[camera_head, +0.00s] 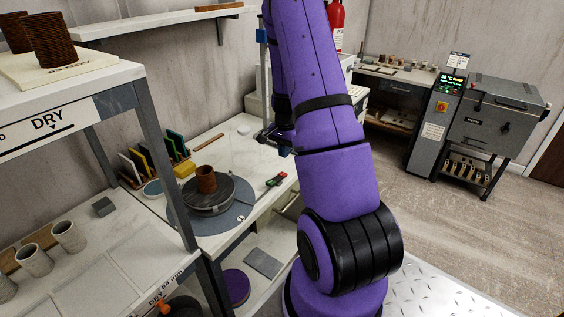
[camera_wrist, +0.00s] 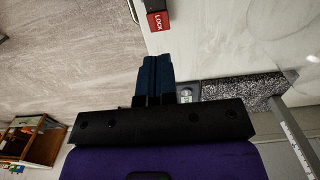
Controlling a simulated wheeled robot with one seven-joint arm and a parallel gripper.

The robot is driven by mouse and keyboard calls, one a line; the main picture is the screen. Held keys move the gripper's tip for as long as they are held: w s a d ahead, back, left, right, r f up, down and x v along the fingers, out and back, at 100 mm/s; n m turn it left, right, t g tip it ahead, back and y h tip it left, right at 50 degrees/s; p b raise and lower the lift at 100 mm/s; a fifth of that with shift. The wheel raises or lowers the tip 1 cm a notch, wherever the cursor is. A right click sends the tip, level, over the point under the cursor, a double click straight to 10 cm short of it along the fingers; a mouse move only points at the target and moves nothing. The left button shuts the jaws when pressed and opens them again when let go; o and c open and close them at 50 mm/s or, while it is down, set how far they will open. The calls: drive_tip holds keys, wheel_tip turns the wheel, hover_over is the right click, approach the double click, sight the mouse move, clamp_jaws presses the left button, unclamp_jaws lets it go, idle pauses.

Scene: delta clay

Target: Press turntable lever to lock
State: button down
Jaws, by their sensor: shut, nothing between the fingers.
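The turntable (camera_head: 208,195) is a dark round wheel on a grey-blue disc on the white worktop, with a brown clay cup (camera_head: 206,178) on it. A small dark lever with red and green parts (camera_head: 276,180) lies at the worktop's front edge, right of the turntable. In the wrist view a red block marked LOCK (camera_wrist: 158,21) shows at the top, just beyond my fingertips. My gripper (camera_wrist: 155,58) has its dark blue fingers together and empty, apart from the red block in the picture.
A shelf marked DRY (camera_head: 48,122) stands at the left near the turntable. Coloured upright slabs (camera_head: 150,158) stand behind it. A grey kiln (camera_head: 500,112) stands far right. The floor between is clear.

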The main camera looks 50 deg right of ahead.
wheel_tip(320, 180, up, 9)
drive_tip(key=d, duration=0.1)
drive_tip(key=shift+d, duration=0.25)
drive_tip(key=shift+f, duration=0.15)
idle(0.3)
drive_tip(key=s+a+r+n+t, duration=0.3)
drive_tip(key=a+r+n, duration=0.5)
drive_tip(key=a+r, duration=1.15)
drive_tip(key=s+a+r+n+t, duration=0.1)
drive_tip(key=s+a+r+n, duration=0.2)
drive_tip(key=s+a, duration=0.4)
drive_tip(key=s+a+r+n+t, duration=0.1)
drive_tip(key=s+a+r+n, duration=0.2)
drive_tip(key=s+a+n, duration=0.3)
drive_tip(key=s+a, duration=0.1)
drive_tip(key=s, duration=0.1)
drive_tip(key=shift+s+a, duration=0.35)
drive_tip(key=shift+a, duration=0.05)
